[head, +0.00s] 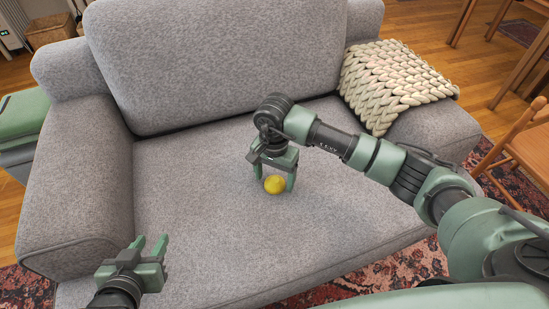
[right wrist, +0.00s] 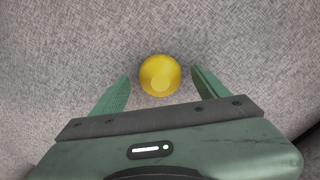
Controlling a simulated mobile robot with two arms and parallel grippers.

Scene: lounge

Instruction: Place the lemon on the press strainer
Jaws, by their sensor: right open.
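A yellow lemon (head: 274,185) lies on the seat of the grey sofa (head: 190,190). My right gripper (head: 274,184) is open above the seat, with its fingers pointing down on either side of the lemon. In the right wrist view the lemon (right wrist: 160,75) sits near the fingertips, between the two open green fingers (right wrist: 160,88), with a gap on each side. My left gripper (head: 151,243) is open and empty at the sofa's front left. I see no press strainer in these views.
A chunky cream knitted blanket (head: 394,82) hangs over the sofa's right arm. A green bin-like box (head: 22,125) stands left of the sofa. A wooden chair (head: 525,145) is at the right. A red patterned rug (head: 400,270) lies in front. The seat around the lemon is clear.

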